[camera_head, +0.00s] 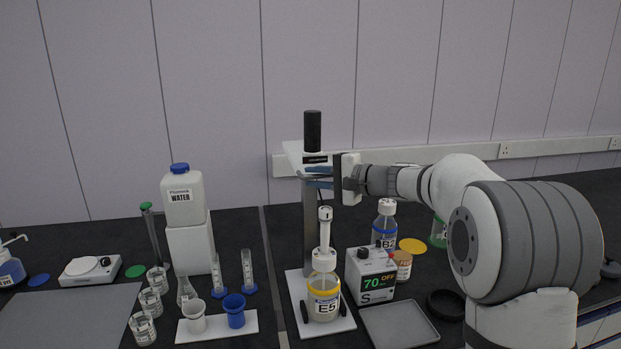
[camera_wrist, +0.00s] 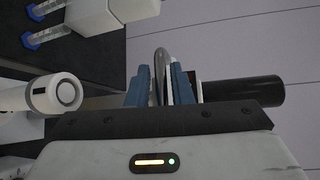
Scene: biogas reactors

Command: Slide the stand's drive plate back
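The stand has a grey upright column (camera_head: 310,225) on a white base (camera_head: 293,290). Its white drive plate (camera_head: 292,152) is at the top, with a black cylinder (camera_head: 312,130) standing on it; the cylinder also shows in the wrist view (camera_wrist: 245,91). A yellow-rimmed jar labelled E5 (camera_head: 323,306) stands on the base, with a white stirrer-like part (camera_head: 325,240) above it. My gripper (camera_head: 319,177) is at plate height, just under the plate's front. In the wrist view, its blue fingers (camera_wrist: 159,88) flank a grey curved piece (camera_wrist: 160,65). Firm contact is unclear.
A control box reading 70 OFF (camera_head: 372,276), bottle B2 (camera_head: 384,225) and a grey tray (camera_head: 400,326) stand right of the stand. A white water container (camera_head: 183,198), cylinders and blue and white cups (camera_head: 234,311) stand left. The wall (camera_head: 220,80) is behind.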

